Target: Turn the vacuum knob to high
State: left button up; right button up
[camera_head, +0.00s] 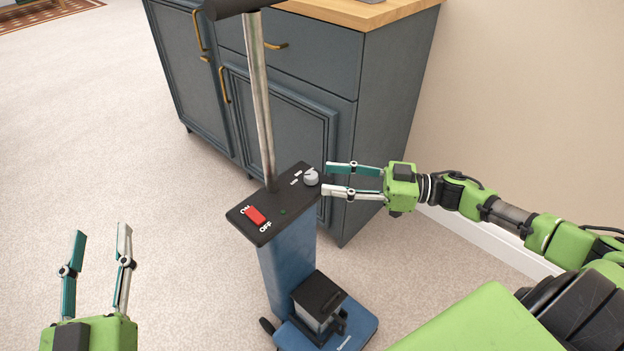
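The vacuum (287,265) stands upright on the carpet, with a blue body, a black top panel and a metal handle pole. The round grey knob (311,178) sits at the right end of the top panel, beside small white markings too small to read. A red switch (255,217) sits at the left end between ON and OFF. My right gripper (325,178) is open, its fingers pointing left, with the tips just right of the knob; I cannot tell whether they touch it. My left gripper (100,232) is open and empty at the lower left, well away from the vacuum.
A dark blue-grey cabinet (380,110) with a wooden top (350,12) stands close behind the vacuum. The vacuum's pole (262,110) rises left of the knob. A beige wall (530,90) is at the right. Open carpet (90,130) lies to the left.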

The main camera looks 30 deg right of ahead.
aim_at(312, 175)
pick_arm(q)
notch_tip(312, 175, up, 6)
jog(key=s+t+h+b, duration=0.1)
jog(key=s+t, duration=0.1)
jog(key=t, duration=0.1)
jog(key=shift+s+d+r+t, duration=0.15)
jog(key=shift+s+r+t, duration=0.1)
jog(key=shift+t, duration=0.05)
pick_arm(e)
jog(key=x, duration=0.5)
jog(key=shift+w+a, duration=0.2)
jog(key=shift+a, duration=0.05)
jog(key=c, duration=1.1)
